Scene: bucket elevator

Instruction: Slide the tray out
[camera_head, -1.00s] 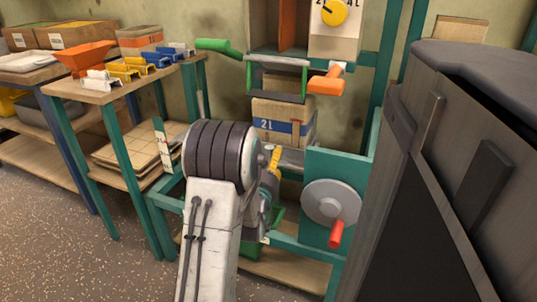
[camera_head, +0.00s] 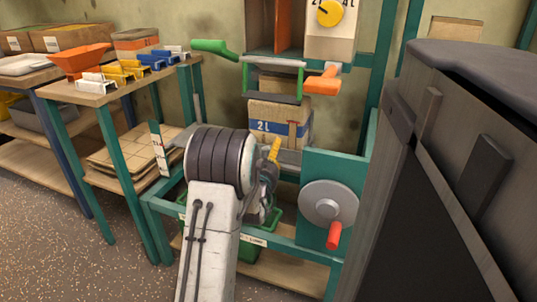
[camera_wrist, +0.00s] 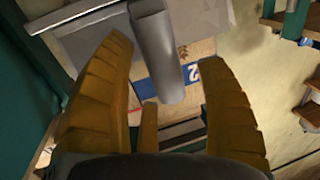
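A grey tray or plate (camera_head: 290,157) shows below a cardboard box marked 2L (camera_head: 296,130) in the head view. In the wrist view a grey plate (camera_wrist: 95,40) fills the upper left, and a round grey bar (camera_wrist: 157,60), perhaps a handle, stands out from it. Gaps show between the bar and both fingers; depth is hard to judge. In the head view my arm hides most of the gripper; only a yellow finger (camera_head: 274,149) shows.
A teal frame holds a grey crank wheel (camera_head: 329,203) with a red knob at right. Green and orange handles (camera_head: 323,82) stick out above the box. A dark cabinet (camera_head: 450,170) blocks the right. A side table (camera_head: 95,97) with colored parts stands left.

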